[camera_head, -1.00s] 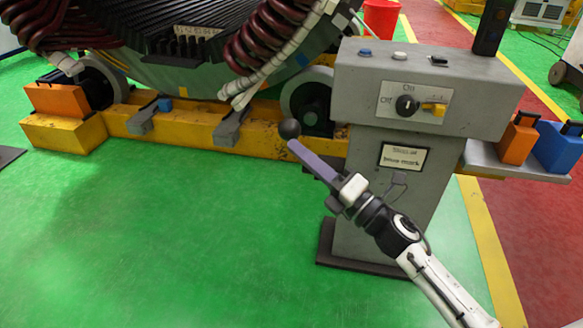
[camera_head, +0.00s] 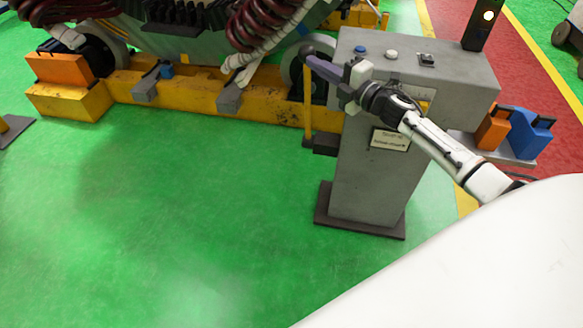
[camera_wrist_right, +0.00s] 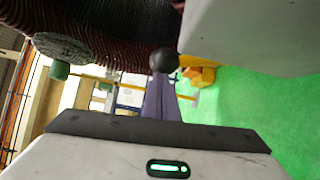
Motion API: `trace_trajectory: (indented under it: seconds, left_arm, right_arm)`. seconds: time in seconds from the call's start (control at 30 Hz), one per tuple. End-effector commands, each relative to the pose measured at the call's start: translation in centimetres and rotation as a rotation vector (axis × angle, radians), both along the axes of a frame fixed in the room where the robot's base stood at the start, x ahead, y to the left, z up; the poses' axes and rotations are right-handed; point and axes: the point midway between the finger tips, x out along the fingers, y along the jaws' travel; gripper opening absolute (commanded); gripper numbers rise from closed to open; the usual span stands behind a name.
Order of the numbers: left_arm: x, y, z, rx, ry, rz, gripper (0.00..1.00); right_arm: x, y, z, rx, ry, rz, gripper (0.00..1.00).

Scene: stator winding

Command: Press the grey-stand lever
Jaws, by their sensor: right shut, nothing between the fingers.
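The grey stand (camera_head: 372,185) is right of centre in the head view, with a box-shaped control top. Its lever is a thin yellow rod (camera_head: 307,105) rising on the stand's left side above a dark block (camera_head: 326,144). The lever's dark ball knob (camera_head: 307,50) is at the rod's upper end, and it also shows in the right wrist view (camera_wrist_right: 163,60). My right gripper (camera_head: 318,63) is shut, its purple fingers pointing at the knob from the right. The fingertips meet the knob in the picture; I cannot tell whether they touch. My left gripper is out of view.
A yellow frame (camera_head: 195,100) with rollers carries the large wound stator (camera_head: 175,35) behind and left. Green floor (camera_head: 190,220) is clear at front left.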

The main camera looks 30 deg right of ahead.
Motion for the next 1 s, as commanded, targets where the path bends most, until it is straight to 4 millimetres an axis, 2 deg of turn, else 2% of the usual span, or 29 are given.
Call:
trace_trajectory:
  seconds: [0.03,0.2,0.73,0.87,1.0]
  left_arm:
    - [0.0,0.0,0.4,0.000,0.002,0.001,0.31]
    - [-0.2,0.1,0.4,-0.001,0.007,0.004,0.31]
    - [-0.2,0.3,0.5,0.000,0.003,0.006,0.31]
    - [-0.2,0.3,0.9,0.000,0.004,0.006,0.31]
    - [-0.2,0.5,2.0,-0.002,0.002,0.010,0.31]
  right_arm:
    - [0.4,-0.5,0.5,0.006,0.009,-0.002,0.00]
    - [1.1,-1.5,0.7,0.025,0.028,-0.004,0.00]
    - [1.3,-1.7,0.6,0.032,0.036,-0.003,0.00]
    - [1.1,-0.9,0.8,0.032,0.035,0.003,0.00]
    - [0.3,1.3,0.9,0.036,0.038,0.018,0.00]
